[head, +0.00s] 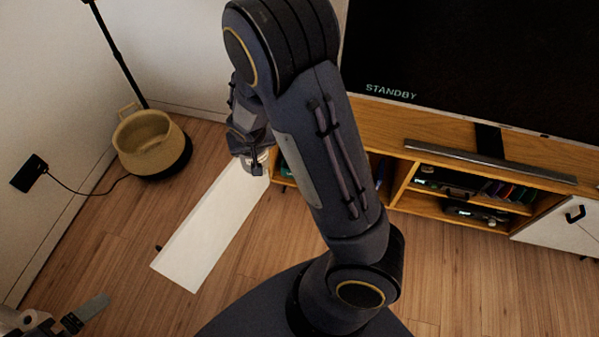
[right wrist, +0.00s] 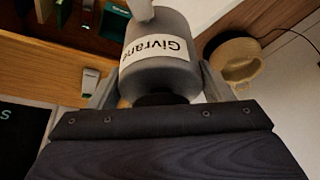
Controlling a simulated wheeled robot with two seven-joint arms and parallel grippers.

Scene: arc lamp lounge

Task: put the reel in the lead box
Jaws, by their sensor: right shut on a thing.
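My right gripper (right wrist: 158,88) is shut on a grey cylindrical canister (right wrist: 160,75) with a white label reading "Givrane", a finger on each side of it. In the head view the right gripper (head: 252,160) is above the far end of a white panel, largely hidden behind my forearm, and only a bit of pale surface shows below it. I cannot make out a reel for certain in either view. No container is plainly the lead box. My left gripper (head: 85,315) is at the bottom left corner, partly cut off, with one pale finger showing.
A woven basket (head: 146,146) stands at the lamp's base by the wall; it also shows in the right wrist view (right wrist: 236,66). A long white surface (head: 212,232) lies mid-left. A wooden TV cabinet (head: 395,122) with open shelves stands at right.

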